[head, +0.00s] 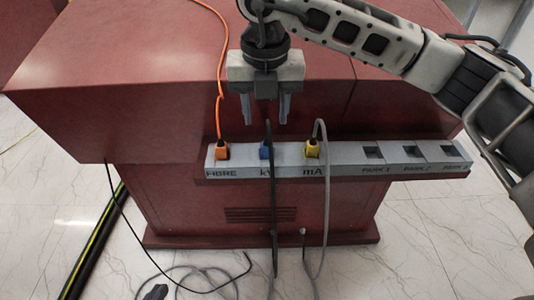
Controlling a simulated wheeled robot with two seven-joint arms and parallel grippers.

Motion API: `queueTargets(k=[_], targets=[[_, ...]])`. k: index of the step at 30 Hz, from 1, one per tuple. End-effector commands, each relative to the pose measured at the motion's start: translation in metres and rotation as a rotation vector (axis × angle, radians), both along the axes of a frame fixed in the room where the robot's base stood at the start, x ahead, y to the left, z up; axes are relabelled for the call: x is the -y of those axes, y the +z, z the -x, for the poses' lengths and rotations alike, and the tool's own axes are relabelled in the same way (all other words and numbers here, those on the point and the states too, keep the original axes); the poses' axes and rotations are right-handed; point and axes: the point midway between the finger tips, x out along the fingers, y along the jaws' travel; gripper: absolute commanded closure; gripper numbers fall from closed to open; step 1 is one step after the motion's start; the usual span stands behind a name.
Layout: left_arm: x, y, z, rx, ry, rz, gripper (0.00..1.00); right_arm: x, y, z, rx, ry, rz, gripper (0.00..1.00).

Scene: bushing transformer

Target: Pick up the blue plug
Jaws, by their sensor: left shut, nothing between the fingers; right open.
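The blue plug (265,152) sits in the grey socket strip (338,164) at the kV position, with a dark cable hanging down from it. My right gripper (269,120) is above the blue plug, its two fingers pointing down and apart. It is open and empty, and a gap shows between the fingertips and the plug. My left gripper is not in view.
An orange plug (222,151) sits left of the blue one and a yellow plug (312,149) right of it, both with cables. Several empty PARK sockets (414,152) are on the right. The red cabinet (150,70) overhangs behind the strip. Loose cables lie on the floor.

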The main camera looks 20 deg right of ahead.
Motion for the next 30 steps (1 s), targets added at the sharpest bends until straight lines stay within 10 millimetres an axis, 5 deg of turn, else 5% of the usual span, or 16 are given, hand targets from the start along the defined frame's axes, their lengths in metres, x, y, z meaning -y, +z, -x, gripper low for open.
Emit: queueTargets(k=[11,18,26,30], targets=[[0.002,-0.005,-0.005,0.0,-0.004,0.001,1.0,0.002,-0.03,-0.002,-0.001,0.001,0.0,0.55],[0.004,-0.012,-0.003,-0.016,-0.007,0.007,1.0,0.004,-0.066,-0.003,-0.003,0.001,-0.001,0.55],[0.005,-0.014,-0.003,-0.025,-0.007,0.009,1.0,0.004,-0.071,-0.004,0.0,0.001,-0.001,0.55],[0.005,-0.013,-0.003,-0.023,-0.008,0.009,1.0,0.004,-0.071,-0.004,0.0,0.001,-0.001,0.89]])
